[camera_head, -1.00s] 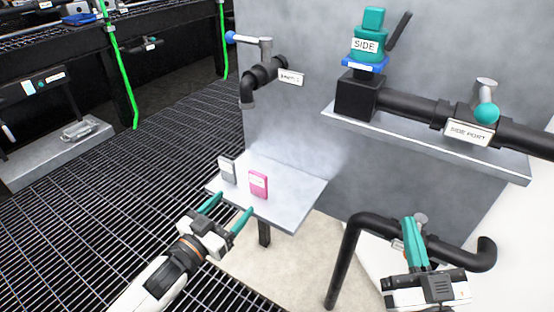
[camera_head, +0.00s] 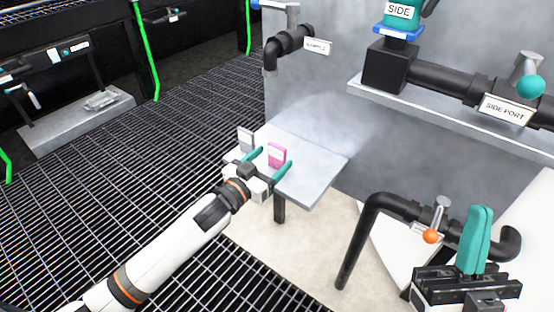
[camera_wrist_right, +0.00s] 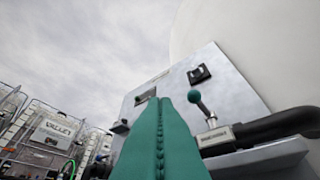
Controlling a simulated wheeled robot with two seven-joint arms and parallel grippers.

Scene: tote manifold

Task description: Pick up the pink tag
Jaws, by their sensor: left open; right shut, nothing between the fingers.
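The pink tag (camera_head: 277,155) stands upright on the small grey shelf (camera_head: 318,178). A grey tag (camera_head: 246,139) stands to its left on the same shelf. My left gripper (camera_head: 268,161) is open at the shelf's near left edge, with its teal fingers pointing toward the tags. In the head view the pink tag appears between the fingertips, close to the right finger; I cannot tell whether they touch. My right gripper (camera_head: 482,212) is shut and empty at the lower right, in front of the black pipe. Its closed teal fingers fill the middle of the right wrist view (camera_wrist_right: 160,135).
A bent black pipe (camera_head: 370,220) with an orange-knobbed valve (camera_head: 431,236) stands right of the shelf. A higher ledge (camera_head: 450,122) carries a black pipe labelled SIDE PORT. A short black pipe outlet (camera_head: 272,55) hangs above the shelf. Dark floor grating lies left.

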